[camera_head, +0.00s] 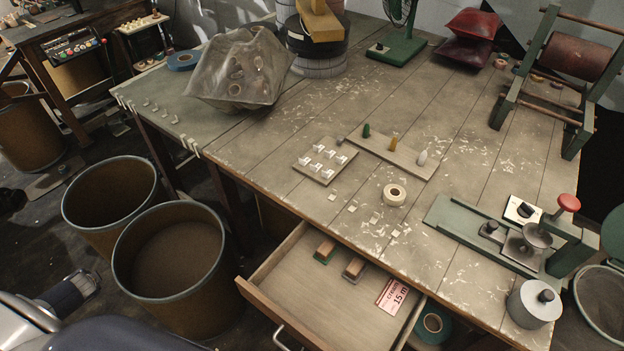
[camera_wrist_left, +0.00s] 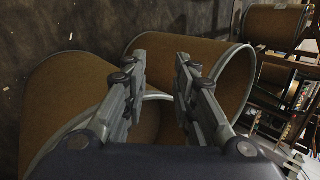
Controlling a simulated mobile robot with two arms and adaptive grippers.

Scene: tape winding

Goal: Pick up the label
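A small red-and-white label (camera_head: 393,297) printed "cream 15 m" lies flat in the open drawer (camera_head: 290,283) under the table's front edge, at the drawer's right side. My left gripper (camera_wrist_left: 160,62) shows in the left wrist view with its two fingers apart and nothing between them. It is over the brown bins at the left, away from the drawer. My right gripper is in neither view.
Two wooden-handled blocks (camera_head: 355,267) lie beside the label in the drawer. A teal tape roll (camera_head: 433,325) is just right of it. Above, the tabletop holds a cream tape roll (camera_head: 394,194), a pegged board and a green press (camera_head: 500,235). Round bins (camera_head: 178,250) stand left of the drawer.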

